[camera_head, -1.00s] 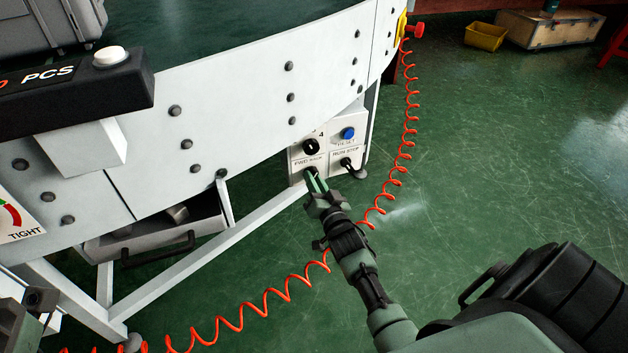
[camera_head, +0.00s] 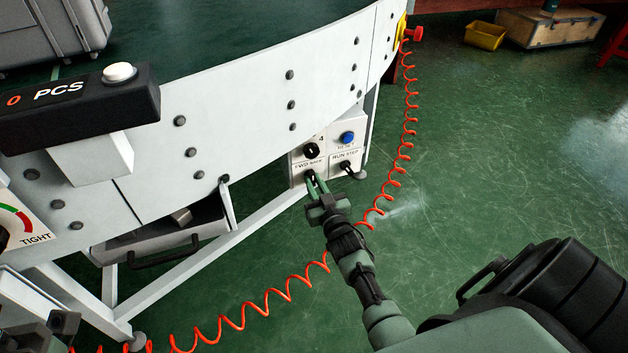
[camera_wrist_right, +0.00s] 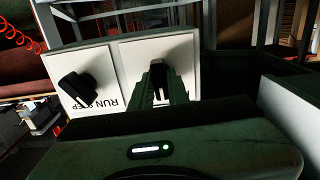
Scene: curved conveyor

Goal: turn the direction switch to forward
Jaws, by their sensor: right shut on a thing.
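The control box (camera_head: 325,153) is a white panel under the conveyor edge, with FWD BACK and RUN STEP labels. The direction switch (camera_wrist_right: 161,80) is a black knob in the wrist view, and its label is hidden there. My right gripper (camera_head: 311,177) is at the switch under the FWD BACK label, its fingers shut on the knob. In the head view the fingers cover most of the knob, so its exact setting is hard to tell. My left gripper (camera_head: 45,330) shows only partly at the lower left corner, and its jaws cannot be made out.
The RUN STEP switch (camera_head: 346,168) is just right of my right gripper, with a black dial (camera_head: 311,150) and a blue button (camera_head: 347,138) above. A red coiled cable (camera_head: 268,303) runs across the floor and up behind my right arm. An open drawer (camera_head: 165,243) hangs left.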

